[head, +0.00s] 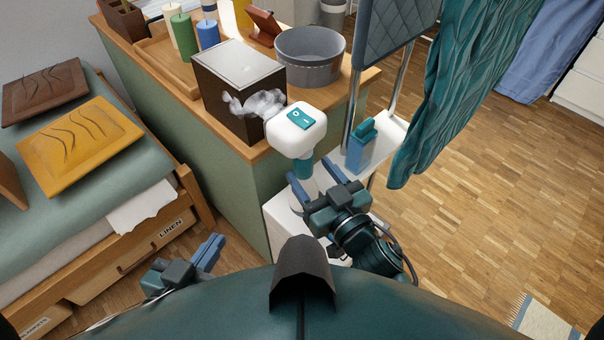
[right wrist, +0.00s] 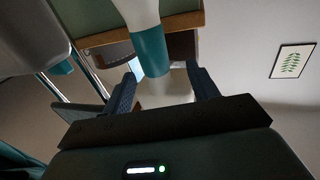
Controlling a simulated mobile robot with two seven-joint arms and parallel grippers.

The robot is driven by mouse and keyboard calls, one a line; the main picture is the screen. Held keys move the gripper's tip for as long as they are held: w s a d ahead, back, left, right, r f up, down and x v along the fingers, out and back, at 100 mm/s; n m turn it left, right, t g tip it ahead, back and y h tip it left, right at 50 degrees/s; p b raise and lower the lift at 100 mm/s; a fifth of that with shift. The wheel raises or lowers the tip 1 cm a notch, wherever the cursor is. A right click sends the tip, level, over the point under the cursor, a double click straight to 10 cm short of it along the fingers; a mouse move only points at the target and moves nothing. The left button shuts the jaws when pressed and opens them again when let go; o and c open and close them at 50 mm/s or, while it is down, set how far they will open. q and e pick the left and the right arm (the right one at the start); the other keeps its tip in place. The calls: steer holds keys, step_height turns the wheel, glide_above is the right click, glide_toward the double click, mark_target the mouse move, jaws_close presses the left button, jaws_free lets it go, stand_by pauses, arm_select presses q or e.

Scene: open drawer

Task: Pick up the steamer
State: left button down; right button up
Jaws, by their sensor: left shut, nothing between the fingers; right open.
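The steamer (head: 297,128) has a rounded white head with a teal switch panel, and a teal-banded handle below it. It is upright beside the counter's corner. My right gripper (head: 313,176) is open at the handle, with one finger on each side in the picture. In the right wrist view, the steamer's teal band (right wrist: 151,52) shows between the open fingertips of the right gripper (right wrist: 162,70), with a gap on both sides. How deep the handle sits between the fingers is unclear. My left gripper (head: 211,252) is shut and empty at the lower left, far from the steamer.
A dark box (head: 238,88) and a grey tub (head: 309,55) stand on the counter near the steamer. A teal curtain (head: 460,80) hangs further right.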

mark_target(308, 163)
steer(key=x, duration=0.5)
steer(key=shift+w+d+f, duration=0.1)
steer(key=shift+w+f, duration=0.05)
steer(key=shift+w, duration=0.3)
jaws_close()
stand_by(0.4)
